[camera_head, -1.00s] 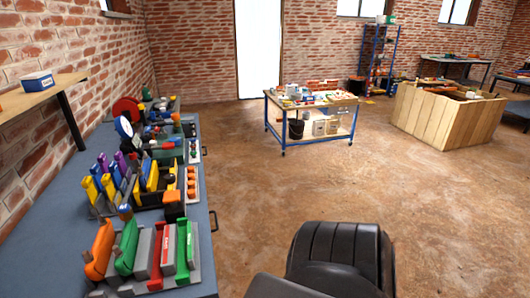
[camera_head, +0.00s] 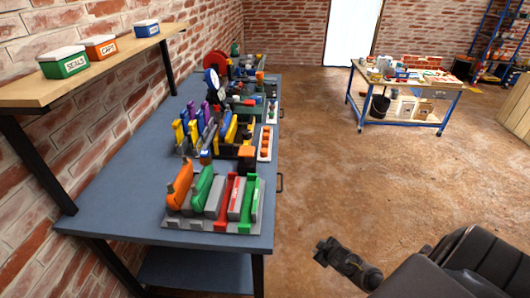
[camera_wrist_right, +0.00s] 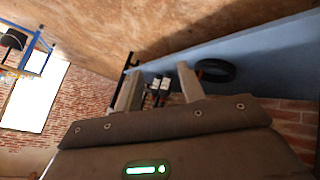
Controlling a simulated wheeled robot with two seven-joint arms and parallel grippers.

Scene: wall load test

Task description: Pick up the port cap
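I cannot pick out the port cap for certain. Several small orange pieces (camera_head: 265,143) sit in a pale strip on the blue-grey bench (camera_head: 120,208); they may be caps. An orange box labelled "CAPS" (camera_head: 101,47) stands on the wooden shelf above the bench. My right gripper (camera_head: 323,251) is over the floor to the right of the bench, apart from everything on it. In the right wrist view its two fingers (camera_wrist_right: 158,84) are spread with nothing held; dark parts with red show beyond the gap. My left gripper is not in view.
A wheeled table (camera_head: 400,90) stands far right. Floor between is clear.

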